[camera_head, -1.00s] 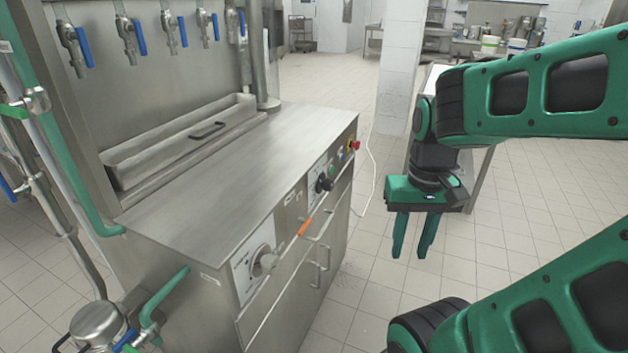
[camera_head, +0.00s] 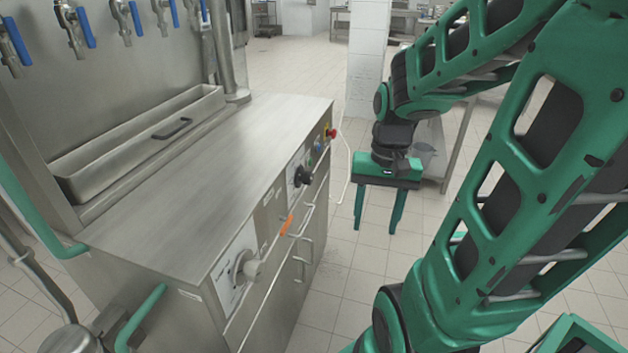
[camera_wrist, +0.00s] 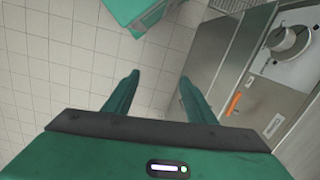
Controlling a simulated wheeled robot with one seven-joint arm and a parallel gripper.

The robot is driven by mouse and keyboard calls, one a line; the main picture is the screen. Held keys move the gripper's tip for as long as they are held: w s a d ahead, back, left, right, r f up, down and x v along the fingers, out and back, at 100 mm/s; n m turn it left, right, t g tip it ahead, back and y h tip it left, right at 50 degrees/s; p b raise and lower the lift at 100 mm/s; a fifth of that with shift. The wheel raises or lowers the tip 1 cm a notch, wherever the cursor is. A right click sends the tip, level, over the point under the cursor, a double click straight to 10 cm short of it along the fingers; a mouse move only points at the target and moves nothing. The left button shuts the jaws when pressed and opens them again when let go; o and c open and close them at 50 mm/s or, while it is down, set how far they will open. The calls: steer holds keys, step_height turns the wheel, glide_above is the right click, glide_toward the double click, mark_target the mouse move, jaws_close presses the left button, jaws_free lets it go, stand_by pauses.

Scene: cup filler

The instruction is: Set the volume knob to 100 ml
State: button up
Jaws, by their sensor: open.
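A large pale grey knob (camera_head: 248,270) sits on a white dial plate (camera_head: 234,272) on the near part of the steel cabinet's front. It also shows at the top right of the wrist view (camera_wrist: 288,42). A smaller black knob (camera_head: 303,175) sits farther along the same front. The scale marks are too small to read, so I cannot tell either setting. My gripper (camera_head: 376,228) points down, open and empty, in front of the cabinet and apart from both knobs. In the wrist view its fingers (camera_wrist: 158,77) are spread over bare floor.
The steel cabinet (camera_head: 205,185) has a flat top, front handles (camera_head: 304,240) and an orange piece (camera_head: 287,225) between the knobs. Red, yellow and blue controls are near its far end. A drip tray (camera_head: 135,140) and blue-handled taps stand behind. Tiled floor is free before the cabinet.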

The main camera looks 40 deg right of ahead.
steer(key=w+f+m+y, duration=0.4)
steer(key=w+f+m, duration=0.1)
steer(key=w+f, duration=0.35)
steer(key=m+t+y, duration=0.6)
steer(key=m+t, duration=0.9)
steer(key=m, duration=0.1)
glide_toward(312, 178)
steer(key=x, duration=0.9)
steer(key=shift+w+f, duration=0.1)
steer(key=c, duration=1)
